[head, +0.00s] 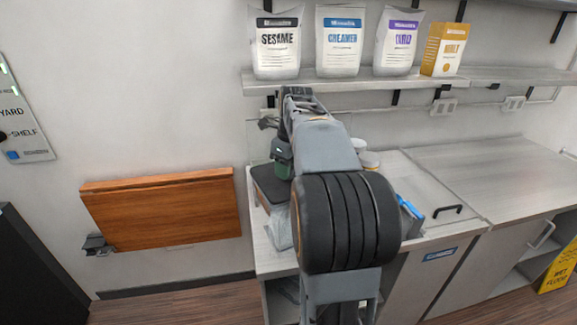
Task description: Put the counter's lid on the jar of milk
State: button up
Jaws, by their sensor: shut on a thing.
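My arm reaches from the bottom middle up over the counter. My forearm and wrist block the view of what is behind them, and I cannot make out my gripper's fingers or anything held in them. Two pale round-topped containers (370,160) show partly just right of my arm on the counter; I cannot tell whether one is the jar of milk. The counter's lid cannot be made out. A dark and green thing (284,171) shows just left of my arm, too covered to identify.
The steel counter (470,165) is clear on the right. Blue-topped items (408,208) stand near its front. A shelf (400,82) above holds several bags and a yellow box (443,50). A wooden panel (165,213) is on the wall at left. A yellow floor sign (562,265) stands at lower right.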

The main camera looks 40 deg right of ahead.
jog(key=shift+f, duration=0.25)
dwell(0.6)
jog(key=o, duration=1)
jog(key=shift+o, duration=0.6)
jog(key=o, duration=0.4)
jog(key=shift+r, duration=0.1)
jog(key=shift+r+p, duration=3.1)
jog(key=shift+r, duration=0.3)
